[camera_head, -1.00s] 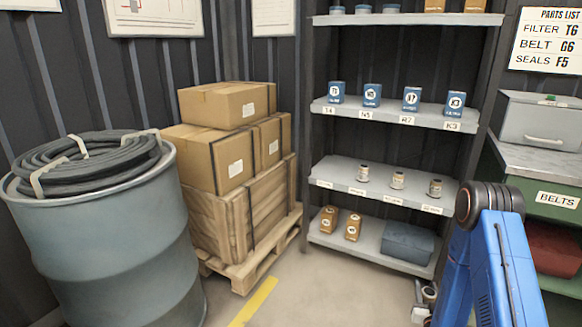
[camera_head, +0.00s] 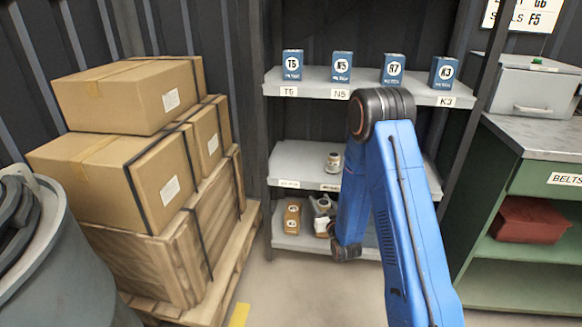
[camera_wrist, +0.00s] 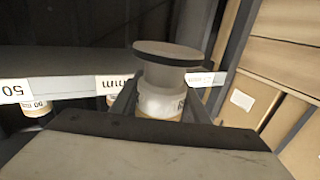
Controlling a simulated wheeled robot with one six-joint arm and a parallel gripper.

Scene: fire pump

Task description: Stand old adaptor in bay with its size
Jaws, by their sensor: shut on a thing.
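My gripper (camera_wrist: 160,108) is shut on the old adaptor (camera_wrist: 166,72), a pale short cylinder with a wide dark flange, in the wrist view. In the head view, my gripper (camera_head: 326,216) is low in front of the shelves, partly hidden by my arm; the pale thing in it is small there. The adaptor shelf (camera_head: 298,172) has size labels on its front edge, too small to read. One adaptor (camera_head: 333,160) stands there; the left bay (camera_head: 289,160) looks empty. The wrist view shows the shelf edge upside down, with a "50" label (camera_wrist: 14,91) and an adaptor (camera_wrist: 36,108).
Blue filter boxes (camera_head: 341,66) stand on the shelf above. An orange box (camera_head: 292,216) stands on the shelf below, close to my gripper. Cartons on a pallet (camera_head: 160,190) are left, a green bench (camera_head: 530,180) right. My arm hides the right part of the shelves.

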